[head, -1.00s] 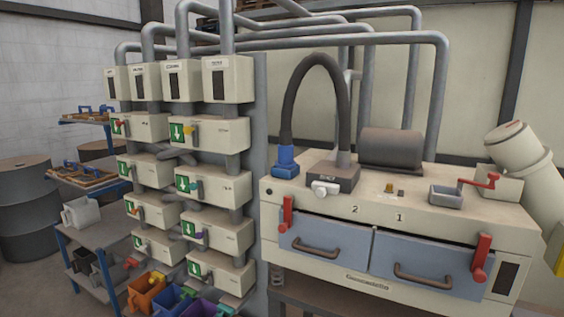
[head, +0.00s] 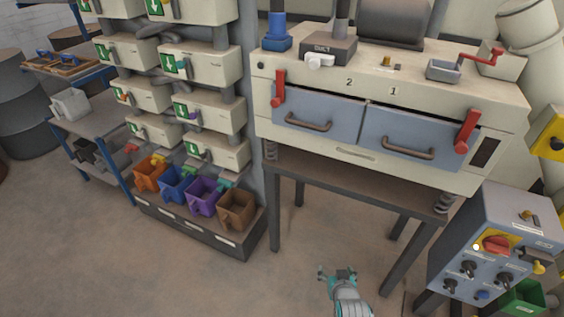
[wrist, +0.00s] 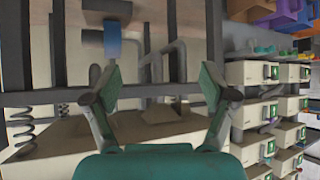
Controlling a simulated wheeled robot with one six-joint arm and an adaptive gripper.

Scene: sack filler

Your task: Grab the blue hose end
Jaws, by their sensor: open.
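The blue hose end (head: 277,32) stands upright in a blue square base on the left of the cream machine's top in the head view. The top of the picture cuts off the hose above it. My gripper (head: 338,273) is open, low in front of the machine, well below and to the right of the hose end. In the wrist view my gripper's fingers (wrist: 158,88) are spread apart with nothing held. A blue piece (wrist: 112,38) shows beyond them; I cannot tell what it is.
The cream machine (head: 355,153) has two grey drawers and red handles. Its dark legs (head: 275,215) stand behind my gripper. A grey control box (head: 478,270) stands at right. Coloured bins (head: 203,192) are at left. The floor at front left is clear.

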